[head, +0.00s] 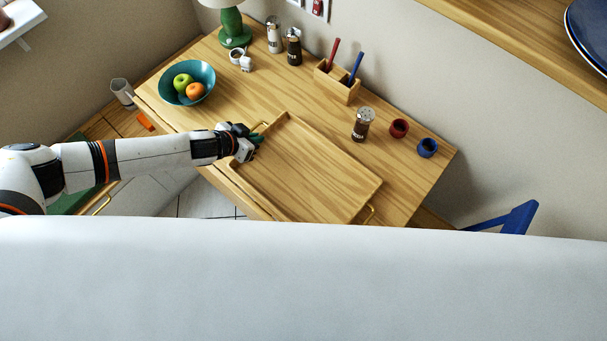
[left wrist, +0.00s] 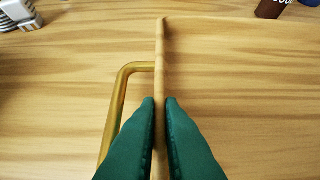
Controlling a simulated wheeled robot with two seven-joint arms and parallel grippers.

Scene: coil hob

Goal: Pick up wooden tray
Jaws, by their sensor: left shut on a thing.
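The wooden tray (head: 312,166) lies on the wooden table, a shallow rectangle with a raised rim and brass handles. One handle (head: 371,213) shows at its near right end. My left gripper (head: 257,139) is at the tray's left end. In the left wrist view its green fingers (left wrist: 160,104) are shut on the thin tray wall (left wrist: 160,60), one on each side. The brass handle (left wrist: 117,95) is just left of the fingers there. The tray looks flat on the table; I cannot tell any gap under it. My right gripper is not in view.
A teal fruit bowl (head: 187,83) stands left of the tray. Behind are two dark-labelled shakers, a wooden pen holder (head: 337,82) and a green lamp (head: 234,30).

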